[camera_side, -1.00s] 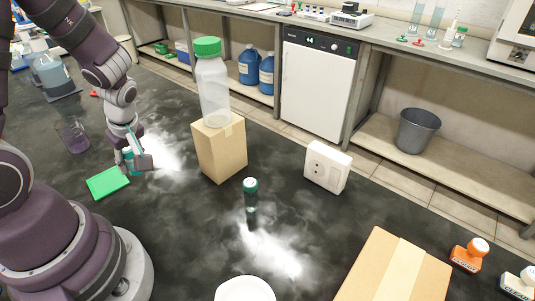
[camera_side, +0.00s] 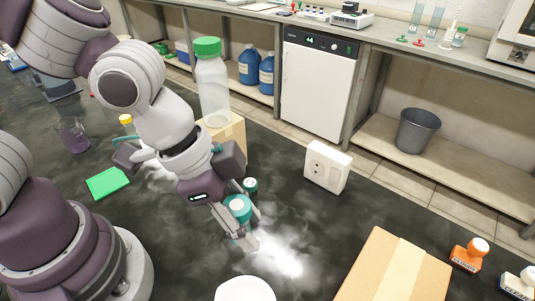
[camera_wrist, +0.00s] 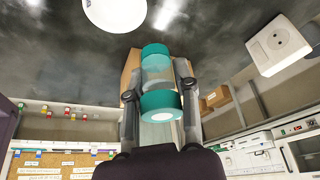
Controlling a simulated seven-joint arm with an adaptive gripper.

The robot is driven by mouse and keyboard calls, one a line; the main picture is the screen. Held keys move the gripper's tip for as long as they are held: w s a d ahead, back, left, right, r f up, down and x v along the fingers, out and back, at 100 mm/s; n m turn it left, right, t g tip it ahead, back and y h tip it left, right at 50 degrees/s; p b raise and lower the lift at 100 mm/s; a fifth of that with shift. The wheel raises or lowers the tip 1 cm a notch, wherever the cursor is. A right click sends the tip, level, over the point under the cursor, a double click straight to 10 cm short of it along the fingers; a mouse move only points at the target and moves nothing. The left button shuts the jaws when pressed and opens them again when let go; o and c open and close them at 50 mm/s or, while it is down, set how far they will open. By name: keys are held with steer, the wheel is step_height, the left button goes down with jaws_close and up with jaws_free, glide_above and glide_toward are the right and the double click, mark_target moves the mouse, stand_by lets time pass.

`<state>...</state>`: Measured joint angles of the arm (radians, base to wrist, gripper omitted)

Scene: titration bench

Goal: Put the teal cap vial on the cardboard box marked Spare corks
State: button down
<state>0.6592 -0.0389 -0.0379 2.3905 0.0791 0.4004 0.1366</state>
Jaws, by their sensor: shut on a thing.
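My gripper (camera_side: 246,238) is shut on a vial with a teal cap (camera_side: 237,207) and holds it in front of the upright cardboard box (camera_side: 237,134). In the wrist view the teal cap (camera_wrist: 161,105) with a pale disc lies between the fingers (camera_wrist: 158,85). A second teal part shows beyond the clear body; I cannot tell whether it belongs to the same vial. A darker green-capped vial (camera_side: 250,185) is partly hidden behind my gripper. A large cardboard box (camera_side: 385,278) lies at the front right. No Spare corks marking is readable on either box.
A clear green-lidded bottle (camera_side: 213,85) stands on the upright box. A white socket box (camera_side: 327,167) stands to the right, and a white round dish (camera_side: 245,290) is at the front. Stamps (camera_side: 470,253) are at far right. Dark bench between the dish and socket box is clear.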

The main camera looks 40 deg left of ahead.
steer(key=s+d+m, duration=0.2)
steer(key=m, duration=0.1)
glide_above(389, 275)
steer(key=a, duration=0.1)
steer(key=shift+s+a+f+g, duration=0.1)
steer(key=shift+s+f+g, duration=0.2)
steer(key=shift+g, duration=0.1)
steer(key=shift+w+f, duration=0.1)
steer(key=shift+f, duration=1.65)
steer(key=shift+f, duration=0.15)
steer(key=c, duration=0.8)
jaws_free()
steer(key=shift+c, duration=0.2)
